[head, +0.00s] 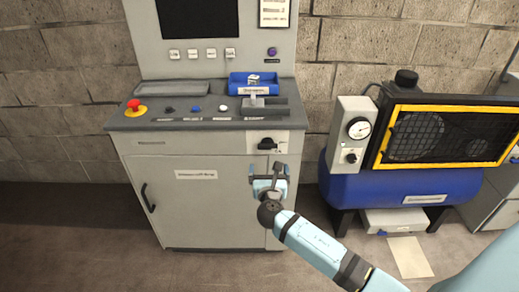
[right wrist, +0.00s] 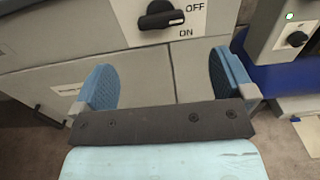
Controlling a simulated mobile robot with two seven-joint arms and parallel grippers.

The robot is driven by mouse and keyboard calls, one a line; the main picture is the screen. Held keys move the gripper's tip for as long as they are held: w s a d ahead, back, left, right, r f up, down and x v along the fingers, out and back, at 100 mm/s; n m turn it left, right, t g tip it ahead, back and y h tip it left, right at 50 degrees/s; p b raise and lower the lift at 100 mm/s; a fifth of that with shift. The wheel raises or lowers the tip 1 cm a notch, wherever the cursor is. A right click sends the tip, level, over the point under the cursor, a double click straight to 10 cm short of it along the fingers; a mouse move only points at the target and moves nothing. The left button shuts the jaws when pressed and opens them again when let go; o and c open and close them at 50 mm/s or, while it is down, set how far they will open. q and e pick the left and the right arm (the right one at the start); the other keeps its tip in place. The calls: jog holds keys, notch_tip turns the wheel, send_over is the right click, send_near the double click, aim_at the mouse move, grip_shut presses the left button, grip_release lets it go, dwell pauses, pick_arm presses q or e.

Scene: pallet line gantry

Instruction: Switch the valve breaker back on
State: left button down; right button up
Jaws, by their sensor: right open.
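A black rotary breaker switch (head: 267,144) sits on a light plate at the upper right of the grey cabinet's front. In the right wrist view the switch (right wrist: 160,15) has OFF printed above right and ON below right. Its handle lies nearly level, its marked end pointing right, between the two words. My right gripper (head: 268,174) is open and empty, in front of the cabinet and a little below the switch, apart from it. Its two blue fingers (right wrist: 163,82) are spread wide, below the switch in the wrist view. My left gripper is not in view.
The grey console (head: 195,210) has a red emergency button (head: 134,104), a blue tray (head: 240,82) and small buttons on top. A blue compressor tank (head: 400,190) with a gauge box (head: 350,140) and yellow-framed guard stands to the right. Floor in front is clear.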

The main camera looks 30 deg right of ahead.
aim_at(268, 148)
jog(key=b+x, duration=0.1)
jog(key=x, duration=1.1)
jog(key=shift+w+d, duration=0.1)
jog(key=shift+w, duration=0.15)
jog(key=c, duration=0.9)
